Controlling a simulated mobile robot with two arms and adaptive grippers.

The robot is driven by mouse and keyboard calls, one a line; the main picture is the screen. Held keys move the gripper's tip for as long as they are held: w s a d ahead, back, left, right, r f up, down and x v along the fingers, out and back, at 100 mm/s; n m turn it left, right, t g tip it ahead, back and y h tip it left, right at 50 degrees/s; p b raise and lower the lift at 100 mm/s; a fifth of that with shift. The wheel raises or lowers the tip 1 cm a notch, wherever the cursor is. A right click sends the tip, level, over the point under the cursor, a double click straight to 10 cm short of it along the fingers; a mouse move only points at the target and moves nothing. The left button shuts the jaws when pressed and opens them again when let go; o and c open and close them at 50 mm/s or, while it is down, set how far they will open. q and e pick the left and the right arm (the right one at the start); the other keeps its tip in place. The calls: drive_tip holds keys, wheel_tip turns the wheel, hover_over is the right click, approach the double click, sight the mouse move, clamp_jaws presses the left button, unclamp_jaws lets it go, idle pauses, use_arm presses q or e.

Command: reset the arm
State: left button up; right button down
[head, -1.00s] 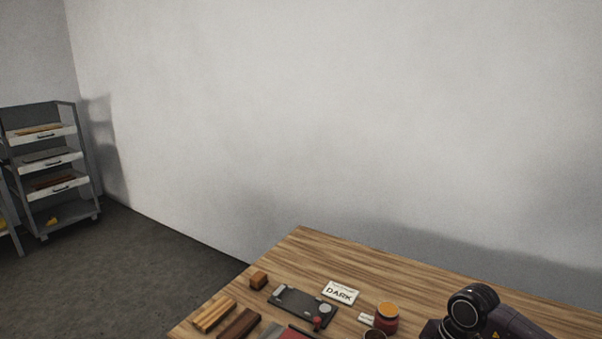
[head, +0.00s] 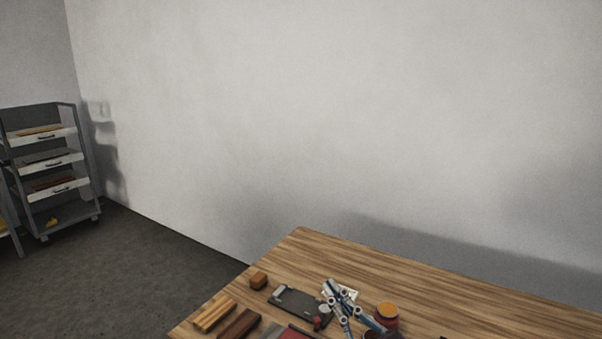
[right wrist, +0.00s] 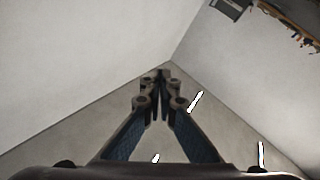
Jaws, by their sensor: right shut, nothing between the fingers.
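My right gripper (head: 339,292) shows in the head view above the wooden table, in front of the sign card and left of the orange-lidded jar. It covers most of the card. In the right wrist view my right gripper (right wrist: 163,75) is shut, with its fingertips together and nothing between them. My left gripper is not in the head view.
The wooden table (head: 450,285) holds a dark tray (head: 290,298), a small brown block (head: 258,281), yellowish wood strips (head: 214,315) and a jar (head: 387,313). A grey shelf rack (head: 48,165) stands at the left. The table's right part is largely clear.

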drive_tip(key=s+d+f+m+g+h, duration=0.35)
drive_tip(key=d+f+m+h, duration=0.2)
drive_tip(key=d+f, duration=0.3)
drive_tip(key=s+d+f+m+g+h, duration=0.2)
drive_tip(key=s+d+f+m+h, duration=0.2)
drive_tip(key=d+f+h, duration=0.45)
drive_tip(key=s+a+f+g+y, duration=0.1)
drive_tip(key=s+f+g+y, duration=0.1)
drive_tip(key=s+f+g, duration=0.65)
drive_tip(key=s+a+f+g+y, duration=0.15)
drive_tip(key=s+f, duration=0.35)
drive_tip(key=s, duration=0.8)
wheel_tip(320, 180, down, 29)
drive_tip(key=s+n+b, duration=0.1)
drive_tip(key=s+b, duration=0.1)
drive_tip(key=b, duration=0.1)
drive_tip(key=s+d+f+g+b, duration=0.1)
drive_tip(key=s+d+f+b, duration=0.1)
drive_tip(key=s+f, duration=1.5)
wheel_tip(320, 180, down, 2)
drive_tip(key=shift+d+f+g+b, duration=0.1)
drive_tip(key=shift+d+g+b, duration=0.25)
